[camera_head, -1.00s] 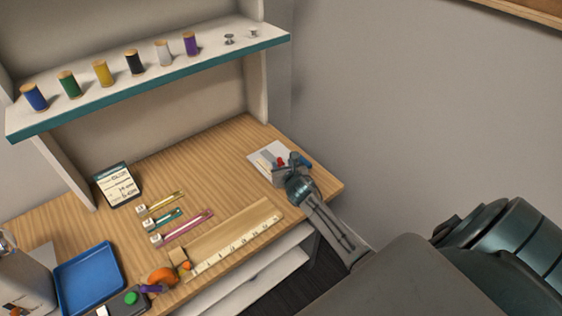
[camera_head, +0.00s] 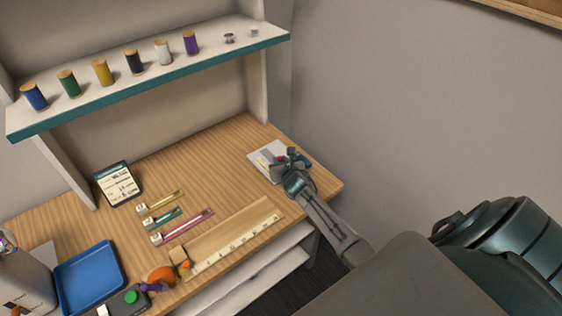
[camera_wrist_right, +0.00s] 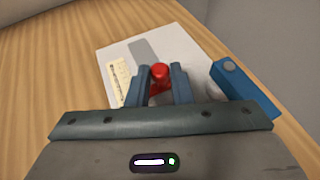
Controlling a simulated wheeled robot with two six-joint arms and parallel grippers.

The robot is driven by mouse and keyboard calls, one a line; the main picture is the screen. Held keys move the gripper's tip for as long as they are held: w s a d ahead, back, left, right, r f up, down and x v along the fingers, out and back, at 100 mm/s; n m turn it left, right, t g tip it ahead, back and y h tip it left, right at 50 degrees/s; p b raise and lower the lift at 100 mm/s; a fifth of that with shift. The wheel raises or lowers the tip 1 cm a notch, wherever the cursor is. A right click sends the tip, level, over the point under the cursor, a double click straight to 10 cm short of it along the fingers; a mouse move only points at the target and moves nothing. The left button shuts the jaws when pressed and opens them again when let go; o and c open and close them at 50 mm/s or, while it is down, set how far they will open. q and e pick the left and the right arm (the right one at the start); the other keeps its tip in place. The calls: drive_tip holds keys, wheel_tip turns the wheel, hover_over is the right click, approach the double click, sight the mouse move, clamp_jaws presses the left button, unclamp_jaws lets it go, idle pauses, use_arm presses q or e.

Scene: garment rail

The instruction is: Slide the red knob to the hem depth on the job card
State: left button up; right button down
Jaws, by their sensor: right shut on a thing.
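The red knob (camera_wrist_right: 159,72) stands on a white board (camera_wrist_right: 118,52) that has a grey bar and a pale strip with markings (camera_wrist_right: 122,82). My right gripper (camera_wrist_right: 163,76) is shut on the red knob, one blue-grey finger on each side. In the head view my right gripper (camera_head: 283,163) covers most of the board (camera_head: 259,152) at the table's right end. The job card (camera_head: 118,184) leans at the back left of the table; its handwriting is too small to read surely. My left gripper is not in view.
A blue block (camera_wrist_right: 240,86) sits at the board's right edge. A wooden ruler (camera_head: 235,241), several colored tools (camera_head: 183,227), an orange item (camera_head: 162,275) and a blue tray (camera_head: 90,277) lie further left. Thread spools stand on the shelf (camera_head: 150,84) above.

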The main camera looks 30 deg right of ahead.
drive_tip(key=w, duration=0.3)
drive_tip(key=shift+w+a, duration=0.2)
drive_tip(key=shift+w, duration=0.4)
drive_tip(key=shift+s, duration=0.15)
drive_tip(key=c, duration=1.3)
unclamp_jaws()
drive_tip(key=v, duration=1)
drive_tip(key=shift+s+a+r, duration=0.1)
drive_tip(key=shift+s+r, duration=0.05)
drive_tip(key=shift+s, duration=0.15)
